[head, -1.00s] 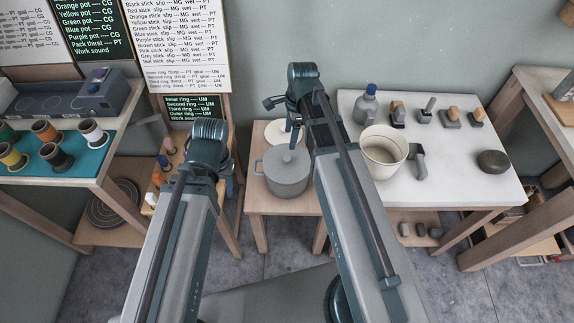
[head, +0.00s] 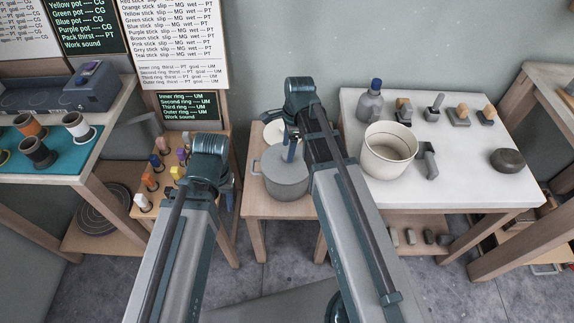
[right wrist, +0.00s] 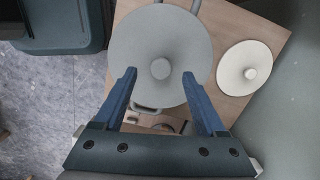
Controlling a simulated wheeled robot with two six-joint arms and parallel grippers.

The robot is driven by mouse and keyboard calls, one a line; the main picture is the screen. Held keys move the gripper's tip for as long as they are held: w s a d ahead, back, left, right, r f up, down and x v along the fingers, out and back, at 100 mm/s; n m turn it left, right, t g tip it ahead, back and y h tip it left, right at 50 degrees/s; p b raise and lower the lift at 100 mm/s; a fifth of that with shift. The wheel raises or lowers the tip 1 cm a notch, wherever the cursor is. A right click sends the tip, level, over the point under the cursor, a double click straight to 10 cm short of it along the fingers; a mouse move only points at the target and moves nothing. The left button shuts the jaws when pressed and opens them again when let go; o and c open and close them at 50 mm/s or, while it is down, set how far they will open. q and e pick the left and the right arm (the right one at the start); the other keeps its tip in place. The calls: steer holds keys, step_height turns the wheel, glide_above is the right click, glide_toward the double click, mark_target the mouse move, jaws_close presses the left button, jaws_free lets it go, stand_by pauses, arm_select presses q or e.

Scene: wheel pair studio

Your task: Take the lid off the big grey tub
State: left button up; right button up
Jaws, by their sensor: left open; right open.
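The big grey tub (head: 286,186) stands on a small wooden stand, with side handles and its grey lid (head: 274,160) on top. In the right wrist view the round lid (right wrist: 150,45) has a knob (right wrist: 160,68) at its middle. My right gripper (head: 290,150) is over the tub, partly hiding the lid.
A pale round lid with a knob (right wrist: 245,68) lies beside the tub on the wooden stand (head: 255,205). A white table (head: 460,180) at right holds a cream bucket (head: 389,150), a bottle (head: 370,102) and small tools. A rack of coloured sticks (head: 150,203) stands at left.

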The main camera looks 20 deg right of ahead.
step_height(320, 180, down, 3)
steer(key=shift+w+a+f+b, duration=0.1)
steer(key=shift+f+b, duration=0.05)
steer(key=shift+b, duration=0.95)
arm_select(q)
step_height(320, 180, down, 3)
arm_select(e)
jaws_close()
